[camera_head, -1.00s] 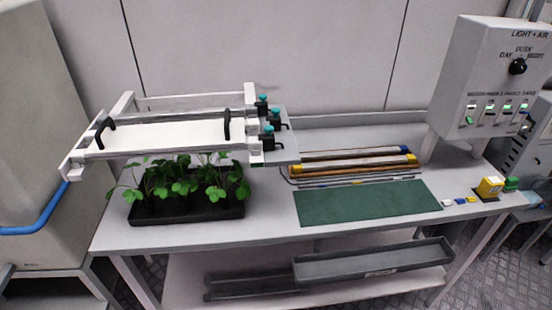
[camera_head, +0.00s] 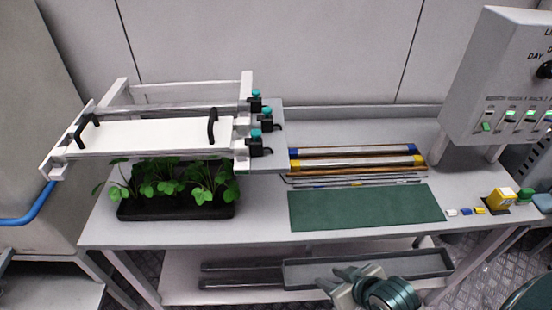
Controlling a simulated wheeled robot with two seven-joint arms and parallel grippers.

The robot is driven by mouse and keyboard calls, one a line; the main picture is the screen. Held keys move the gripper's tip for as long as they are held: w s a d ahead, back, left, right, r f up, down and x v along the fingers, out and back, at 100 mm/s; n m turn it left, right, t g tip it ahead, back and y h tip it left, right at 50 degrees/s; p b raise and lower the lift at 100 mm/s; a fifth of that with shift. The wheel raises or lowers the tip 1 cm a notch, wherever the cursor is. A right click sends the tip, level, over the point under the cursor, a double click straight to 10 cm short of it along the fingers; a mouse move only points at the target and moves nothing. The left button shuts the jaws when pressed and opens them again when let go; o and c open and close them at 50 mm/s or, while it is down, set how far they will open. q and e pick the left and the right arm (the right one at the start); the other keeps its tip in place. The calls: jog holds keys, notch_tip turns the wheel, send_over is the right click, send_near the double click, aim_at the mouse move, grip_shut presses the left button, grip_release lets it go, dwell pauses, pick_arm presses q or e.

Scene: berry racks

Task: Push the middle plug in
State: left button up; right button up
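Three black plugs with teal caps stand in a staggered row at the right end of the white rack. The middle plug (camera_head: 266,119) sits a little further right than the back plug (camera_head: 256,101) and the front plug (camera_head: 256,144). A short black lead shows at the right of the middle plug. How deep it is seated is too small to tell. My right gripper (camera_head: 350,275) is at the bottom of the view, in front of the bench and well apart from the plugs. Its finger gap is not clear. My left gripper is not in view.
The white rack (camera_head: 150,134) with black handles stands over a black tray (camera_head: 175,211) of plants. Tubes (camera_head: 355,163) and a green mat (camera_head: 365,207) lie on the bench, right of the plugs. A control box (camera_head: 500,75) stands at the right.

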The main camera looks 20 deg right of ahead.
aim_at(270, 111)
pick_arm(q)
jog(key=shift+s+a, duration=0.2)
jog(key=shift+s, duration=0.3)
pick_arm(e)
jog(key=w+d+r+n+t+y, duration=0.1)
jog(key=w+r, duration=0.3)
jog(key=r, duration=0.7)
jog(key=w+r+n+t+y, duration=0.1)
jog(key=w+r+t+y, duration=0.3)
jog(key=r, duration=0.7)
jog(key=w+d+r+n+t+y, duration=0.1)
jog(key=w+r+t+y, duration=0.1)
jog(key=r, duration=1)
jog(key=shift+w+d+t, duration=0.35)
jog(key=shift+w+t, duration=0.35)
jog(key=shift+w, duration=0.35)
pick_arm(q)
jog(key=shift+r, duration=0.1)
pick_arm(e)
jog(key=shift+r, duration=0.1)
